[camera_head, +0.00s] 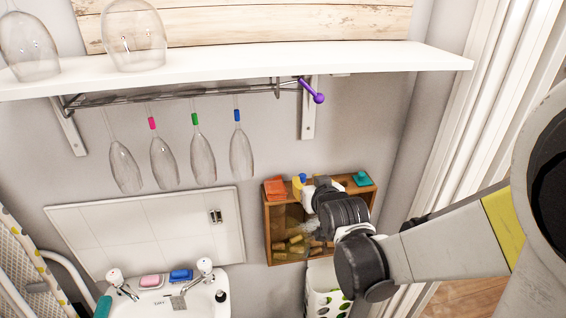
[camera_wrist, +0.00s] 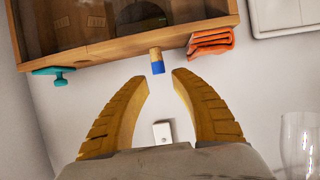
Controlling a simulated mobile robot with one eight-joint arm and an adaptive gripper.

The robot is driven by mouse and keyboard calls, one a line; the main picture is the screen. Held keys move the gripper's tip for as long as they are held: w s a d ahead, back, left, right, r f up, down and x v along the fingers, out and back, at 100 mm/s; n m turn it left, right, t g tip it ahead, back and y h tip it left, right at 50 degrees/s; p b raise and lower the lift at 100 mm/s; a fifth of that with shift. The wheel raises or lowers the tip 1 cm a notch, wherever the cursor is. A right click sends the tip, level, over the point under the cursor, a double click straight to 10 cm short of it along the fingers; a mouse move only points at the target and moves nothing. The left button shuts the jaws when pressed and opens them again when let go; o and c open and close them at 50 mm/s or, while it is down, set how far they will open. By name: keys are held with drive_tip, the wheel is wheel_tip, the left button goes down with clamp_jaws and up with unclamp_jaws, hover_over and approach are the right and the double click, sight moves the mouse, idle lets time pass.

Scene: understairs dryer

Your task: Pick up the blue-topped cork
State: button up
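The blue-topped cork (camera_wrist: 157,60) stands on the top edge of the wooden box (camera_wrist: 110,48). In the wrist view it lies just beyond the fingertips, near the middle of the gap. My gripper (camera_wrist: 160,77) is open and empty, with one yellow finger on each side and no visible contact with the cork. In the head view the blue top (camera_head: 303,177) shows by my gripper (camera_head: 306,185), which partly hides the box top.
A folded orange cloth (camera_wrist: 211,42) and a teal object (camera_wrist: 54,75) sit on the box on either side of the cork. Loose corks (camera_head: 297,246) lie inside the box. Hanging glasses (camera_head: 241,155) are to the left, below a white shelf (camera_head: 250,62).

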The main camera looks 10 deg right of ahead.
sight(303, 179)
drive_tip(key=x, duration=0.3)
drive_tip(key=b+x, duration=0.1)
drive_tip(key=x, duration=0.2)
drive_tip(key=shift+s+d+f, duration=0.1)
drive_tip(key=shift+s+f, duration=0.05)
drive_tip(key=shift+f, duration=0.25)
drive_tip(key=c, duration=0.5)
